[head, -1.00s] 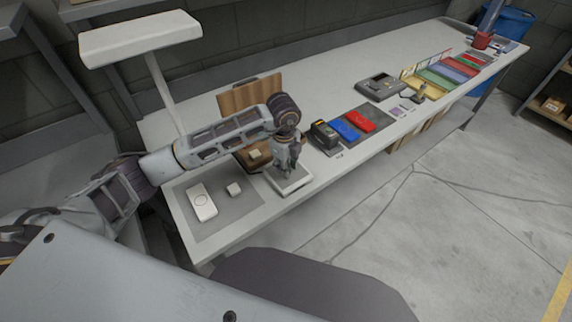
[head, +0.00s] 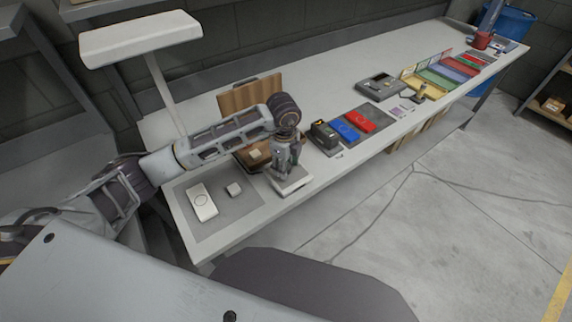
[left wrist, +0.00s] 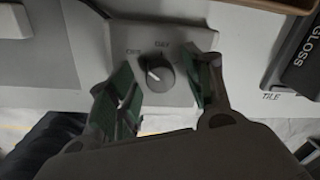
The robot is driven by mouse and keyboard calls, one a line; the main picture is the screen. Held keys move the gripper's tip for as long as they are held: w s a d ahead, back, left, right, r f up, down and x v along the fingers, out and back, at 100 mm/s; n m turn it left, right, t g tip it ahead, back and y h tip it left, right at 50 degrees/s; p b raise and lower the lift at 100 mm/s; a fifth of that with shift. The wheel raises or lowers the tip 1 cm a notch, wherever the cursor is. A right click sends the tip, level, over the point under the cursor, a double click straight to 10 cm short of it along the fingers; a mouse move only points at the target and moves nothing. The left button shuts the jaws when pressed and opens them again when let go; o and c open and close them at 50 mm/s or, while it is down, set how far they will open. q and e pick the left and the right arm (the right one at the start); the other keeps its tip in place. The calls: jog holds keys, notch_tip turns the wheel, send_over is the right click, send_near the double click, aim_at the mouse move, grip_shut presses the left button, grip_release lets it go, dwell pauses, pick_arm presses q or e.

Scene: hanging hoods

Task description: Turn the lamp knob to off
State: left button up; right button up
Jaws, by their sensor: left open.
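The lamp has a flat white head (head: 140,37) on a slanting post at the left of the bench. Its control box (head: 294,182) sits at the bench's front edge, largely under my left gripper (head: 284,164). In the left wrist view the box's round dark knob (left wrist: 156,72) has a white pointer mark. Printed labels stand above it: one reads DAY, and the left one is hard to read. My left gripper (left wrist: 165,80) is open, with one green-padded finger on each side of the knob. Contact with the knob cannot be told. My right gripper is not in view.
A dark device (head: 325,134) stands close on the right, with blue and red pieces beyond. A wooden board (head: 252,101) stands behind.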

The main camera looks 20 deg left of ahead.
pick_arm(q)
notch_tip(320, 180, up, 12)
jog(key=shift+s, duration=0.35)
dwell(0.6)
dwell(0.5)
